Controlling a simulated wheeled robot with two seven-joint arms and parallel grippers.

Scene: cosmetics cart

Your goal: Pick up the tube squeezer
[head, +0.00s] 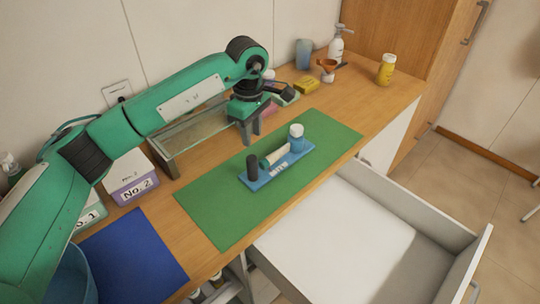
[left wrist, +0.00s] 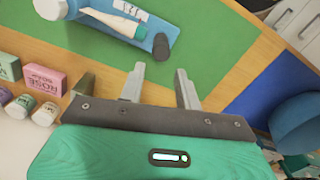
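A blue tray (head: 265,181) lies on a green mat (head: 215,215) on the wooden counter. It holds a dark cylinder (head: 252,167), a pale tube (head: 275,156) and a white and blue jar (head: 296,135). I cannot tell for sure which item is the tube squeezer. My left gripper (head: 250,135) is above the back edge of the mat, behind the tray. In the left wrist view its two fingers (left wrist: 160,82) are apart with nothing between them. That view also shows the tube (left wrist: 115,22) and the dark cylinder (left wrist: 160,46), both beyond the fingertips. My right gripper is out of view.
A glass-sided rack (head: 190,137) and a purple No. 2 box (head: 130,180) stand at the back left. A blue mat (head: 135,258) lies at front left. A yellow bottle (head: 386,70) and pump bottle (head: 336,45) stand at the far end. A white drawer (head: 340,240) is open in front.

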